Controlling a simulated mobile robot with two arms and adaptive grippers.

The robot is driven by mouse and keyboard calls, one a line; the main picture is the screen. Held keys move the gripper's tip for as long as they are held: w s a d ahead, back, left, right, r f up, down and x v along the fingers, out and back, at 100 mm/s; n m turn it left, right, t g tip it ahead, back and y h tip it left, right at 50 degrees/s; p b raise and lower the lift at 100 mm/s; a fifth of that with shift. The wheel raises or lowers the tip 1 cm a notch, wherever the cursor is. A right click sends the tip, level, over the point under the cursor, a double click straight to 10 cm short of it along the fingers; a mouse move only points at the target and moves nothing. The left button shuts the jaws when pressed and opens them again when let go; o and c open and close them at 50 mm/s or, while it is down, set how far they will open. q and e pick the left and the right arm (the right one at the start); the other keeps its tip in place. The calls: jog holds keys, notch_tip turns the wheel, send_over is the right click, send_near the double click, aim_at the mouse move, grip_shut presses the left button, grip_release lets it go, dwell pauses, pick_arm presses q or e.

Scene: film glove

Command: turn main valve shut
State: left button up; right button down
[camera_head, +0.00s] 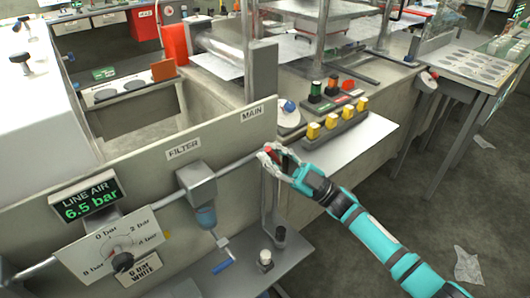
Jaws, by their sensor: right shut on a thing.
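My right gripper (272,154) is at the right end of the air pipe, below the MAIN label (252,113). It is shut on the main valve's red handle (274,150), of which only a small part shows between the fingers. The valve body is mostly hidden behind the gripper, so I cannot tell the handle's angle. The pipe (233,166) runs left from there to the grey filter unit (197,182). The line air display (87,199) reads 6.5 bar in green. My left gripper is not in view.
A pressure dial (117,246) sits at the lower left. Crumpled film (467,264) lies on the floor at right.

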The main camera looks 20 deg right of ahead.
jog(key=m+t+h, duration=0.1)
jog(key=m+t, duration=0.1)
jog(key=m, duration=0.1)
jog(key=shift+d, duration=0.2)
jog(key=m+t, duration=0.1)
jog(key=m+t+h, duration=0.1)
jog(key=m+t, duration=0.1)
jog(key=shift+w+d, duration=0.15)
jog(key=shift+d, duration=0.15)
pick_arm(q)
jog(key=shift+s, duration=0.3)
pick_arm(e)
jog(key=shift+w+d+r+m+t+h, duration=0.1)
jog(key=shift+d+m+t+h, duration=0.05)
jog(key=shift+m+t+h, duration=0.7)
jog(key=shift+w+d+m+t+h, duration=0.15)
jog(key=shift+m+t+h, duration=0.4)
jog(key=shift+m, duration=0.6)
jog(key=shift+s+d+r+m+t+h, duration=0.1)
jog(key=shift+d+m+t+h, duration=0.1)
jog(key=shift+m+t+h, duration=0.65)
jog(key=shift+m, duration=0.35)
jog(key=c, duration=1.3)
grip_release()
jog(key=shift+d+r, duration=0.1)
jog(key=shift+d, duration=0.05)
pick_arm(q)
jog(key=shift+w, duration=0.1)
